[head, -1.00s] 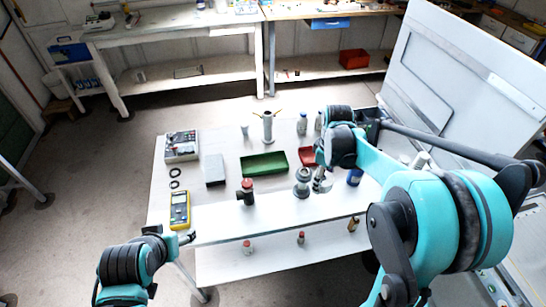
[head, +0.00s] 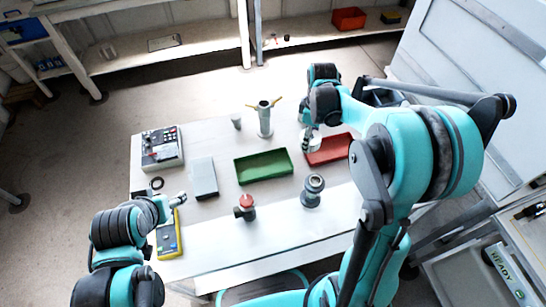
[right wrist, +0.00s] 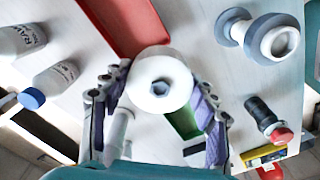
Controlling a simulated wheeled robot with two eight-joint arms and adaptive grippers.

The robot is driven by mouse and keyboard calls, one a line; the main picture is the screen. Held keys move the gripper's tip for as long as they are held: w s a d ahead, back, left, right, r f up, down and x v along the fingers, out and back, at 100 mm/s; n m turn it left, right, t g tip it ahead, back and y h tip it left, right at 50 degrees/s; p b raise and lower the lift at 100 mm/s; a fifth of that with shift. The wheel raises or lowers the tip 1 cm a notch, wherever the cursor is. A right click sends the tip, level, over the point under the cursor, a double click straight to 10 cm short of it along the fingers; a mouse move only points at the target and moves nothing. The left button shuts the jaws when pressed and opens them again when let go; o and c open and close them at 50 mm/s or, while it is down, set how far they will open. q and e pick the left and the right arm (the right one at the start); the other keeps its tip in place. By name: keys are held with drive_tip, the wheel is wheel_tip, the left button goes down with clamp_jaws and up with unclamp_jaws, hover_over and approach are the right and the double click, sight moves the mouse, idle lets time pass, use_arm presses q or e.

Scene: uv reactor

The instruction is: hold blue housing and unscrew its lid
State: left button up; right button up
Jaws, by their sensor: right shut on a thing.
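My right gripper (right wrist: 160,98) is shut on a white round piece (right wrist: 161,66) with a grey recess in its middle, seen end-on in the right wrist view. Whatever lies under this piece is hidden. In the head view my right gripper (head: 309,143) is beside the left end of the red tray (head: 330,160), with something pale between its fingers. No blue housing shows clearly now; my right arm covers that side of the table. My left gripper (head: 181,199) is above the yellow meter (head: 168,240), apart from the held piece; its fingers are too small to read.
On the table (head: 215,235) stand a grey flanged part (head: 313,190), a red-topped dark part (head: 245,207), a green tray (head: 263,168) and a grey box (head: 204,178). White bottles (right wrist: 55,78) show at left in the wrist view. The table's front strip is clear.

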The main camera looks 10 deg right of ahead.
drive_tip(key=b, duration=0.3)
hover_over(276, 165)
wheel_tip(276, 165, down, 7)
drive_tip(key=shift+w+a, duration=0.1)
drive_tip(key=shift+w, duration=0.05)
drive_tip(key=shift+f+b, duration=0.7)
drive_tip(key=shift+f, duration=1.2)
drive_tip(key=shift+f, duration=0.15)
drive_tip(key=o, duration=1)
